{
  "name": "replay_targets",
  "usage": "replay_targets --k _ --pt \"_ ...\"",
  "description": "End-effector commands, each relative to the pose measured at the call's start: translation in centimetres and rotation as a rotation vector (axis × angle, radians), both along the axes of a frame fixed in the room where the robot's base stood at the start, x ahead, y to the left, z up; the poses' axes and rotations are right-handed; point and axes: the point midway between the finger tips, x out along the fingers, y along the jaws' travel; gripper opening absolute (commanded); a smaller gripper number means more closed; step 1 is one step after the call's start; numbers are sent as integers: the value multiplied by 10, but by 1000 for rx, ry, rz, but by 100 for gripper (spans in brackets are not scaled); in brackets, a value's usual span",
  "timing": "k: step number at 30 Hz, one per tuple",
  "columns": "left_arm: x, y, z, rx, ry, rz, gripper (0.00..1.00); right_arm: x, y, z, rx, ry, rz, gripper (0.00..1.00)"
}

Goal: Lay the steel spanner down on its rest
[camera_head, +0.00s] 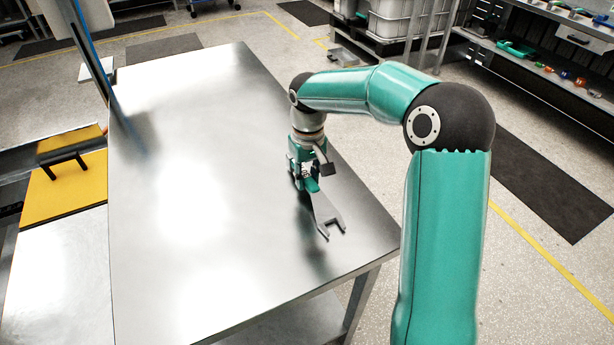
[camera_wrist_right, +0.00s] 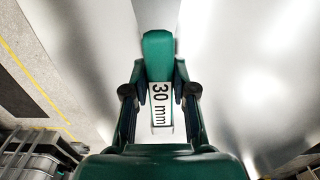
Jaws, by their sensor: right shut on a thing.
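The steel spanner (camera_head: 327,214) shows a grey open-ended jaw in the head view, pointing down-right near the table's right side. My right gripper (camera_head: 305,176) is shut on it, pointing down over the steel table (camera_head: 180,190). In the right wrist view, a green grip (camera_wrist_right: 158,55) with a white "30 mm" label (camera_wrist_right: 161,103) lies between the two dark fingers (camera_wrist_right: 160,92). A dark reflection shows below the spanner; I cannot tell whether it touches the table. I cannot make out a rest in either view. My left gripper is not in view.
The tabletop is otherwise bare. A yellow panel with a black handle (camera_head: 64,163) adjoins its left side, and a blue-edged post (camera_head: 92,50) stands at the upper left. Shelving with small items (camera_head: 540,65) and a white tank (camera_head: 400,18) stand behind, across the floor.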

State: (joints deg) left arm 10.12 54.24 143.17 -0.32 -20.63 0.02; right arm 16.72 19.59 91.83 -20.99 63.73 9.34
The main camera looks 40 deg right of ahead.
Motion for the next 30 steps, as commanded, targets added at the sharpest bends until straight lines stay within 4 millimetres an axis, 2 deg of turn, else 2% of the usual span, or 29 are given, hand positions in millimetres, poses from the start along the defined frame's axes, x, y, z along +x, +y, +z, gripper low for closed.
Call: replay_targets --k 11,12,16,23,28,30 --pt "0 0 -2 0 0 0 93 0 0 -4 0 -1 0 0" --pt "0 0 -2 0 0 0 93 0 0 -4 0 -1 0 32" --pt "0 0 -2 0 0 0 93 0 0 -4 0 -1 0 54" --pt "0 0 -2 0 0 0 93 0 0 -4 0 0 0 55" --pt "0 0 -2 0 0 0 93 0 0 -5 0 1 0 84" --pt "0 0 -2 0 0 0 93 0 0 -5 0 1 0 84"
